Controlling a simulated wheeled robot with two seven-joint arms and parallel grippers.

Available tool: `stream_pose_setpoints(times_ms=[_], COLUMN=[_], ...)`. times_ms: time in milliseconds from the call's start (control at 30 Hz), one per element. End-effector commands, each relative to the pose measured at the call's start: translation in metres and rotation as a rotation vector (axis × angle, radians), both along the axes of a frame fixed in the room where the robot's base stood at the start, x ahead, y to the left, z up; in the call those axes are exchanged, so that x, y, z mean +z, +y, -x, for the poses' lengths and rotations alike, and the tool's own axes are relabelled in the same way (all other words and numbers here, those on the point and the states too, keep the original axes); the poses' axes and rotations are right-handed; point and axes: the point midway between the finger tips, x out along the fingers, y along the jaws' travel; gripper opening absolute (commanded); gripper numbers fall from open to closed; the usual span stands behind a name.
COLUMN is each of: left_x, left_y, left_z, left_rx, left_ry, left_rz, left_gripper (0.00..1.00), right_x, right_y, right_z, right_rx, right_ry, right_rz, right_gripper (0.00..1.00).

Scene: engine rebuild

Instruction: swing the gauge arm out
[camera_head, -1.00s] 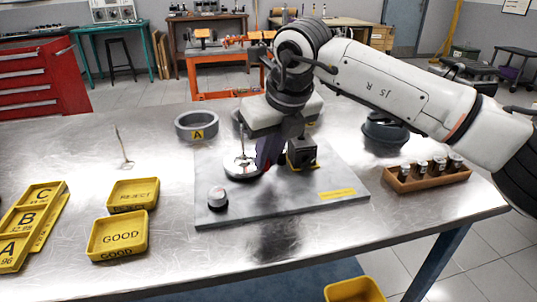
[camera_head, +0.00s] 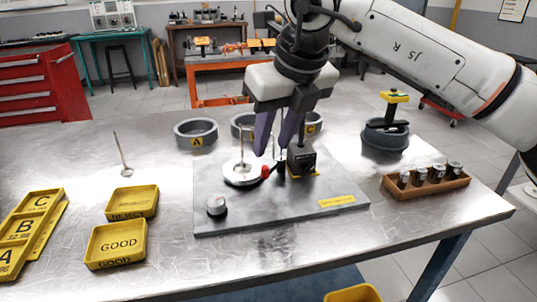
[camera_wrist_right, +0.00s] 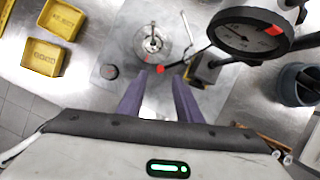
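The gauge stand's black block (camera_head: 301,160) rises from the grey plate (camera_head: 240,213). A thin black arm with a red tip (camera_head: 265,172) shows beside the round metal seat (camera_head: 240,178). In the right wrist view the red tip (camera_wrist_right: 160,68) lies at the seat's (camera_wrist_right: 152,42) lower right edge, and the dial gauge (camera_wrist_right: 250,30) is large at upper right. My right gripper (camera_head: 273,149) is open, its purple fingers spread above the red tip. Contact with the arm cannot be made out. My left gripper is not in view.
A round knob (camera_head: 216,205) sits on the plate's front left. Rings (camera_head: 196,129) stand behind. Yellow trays (camera_head: 117,243) are at left, a wooden rack (camera_head: 428,184) and a dark pot (camera_head: 386,137) at right. The table is clear at front right.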

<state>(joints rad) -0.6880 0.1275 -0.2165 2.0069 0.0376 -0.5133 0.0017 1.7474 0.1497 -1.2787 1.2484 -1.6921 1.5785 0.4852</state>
Motion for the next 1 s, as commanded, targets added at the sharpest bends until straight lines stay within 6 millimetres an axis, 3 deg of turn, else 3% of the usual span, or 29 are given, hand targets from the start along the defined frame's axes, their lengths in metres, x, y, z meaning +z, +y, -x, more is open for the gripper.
stream_pose_setpoints(times_ms=[200, 633, 867, 1000], left_x=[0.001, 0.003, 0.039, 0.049], left_y=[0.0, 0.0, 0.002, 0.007], left_z=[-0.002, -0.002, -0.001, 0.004], left_rx=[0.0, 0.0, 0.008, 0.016], left_ry=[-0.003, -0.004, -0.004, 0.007], left_rz=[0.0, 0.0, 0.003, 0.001], left_gripper=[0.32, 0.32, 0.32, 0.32], right_x=[0.027, 0.033, 0.074, 0.094], right_y=[-0.006, -0.007, -0.007, -0.007], right_z=[0.009, 0.011, 0.011, 0.011], right_rx=[0.0, 0.0, 0.0, 0.0], right_ry=[-0.001, 0.001, 0.0, 0.001], right_rz=[-0.001, -0.001, -0.001, -0.001], right_gripper=[0.32, 0.32, 0.32, 0.32])
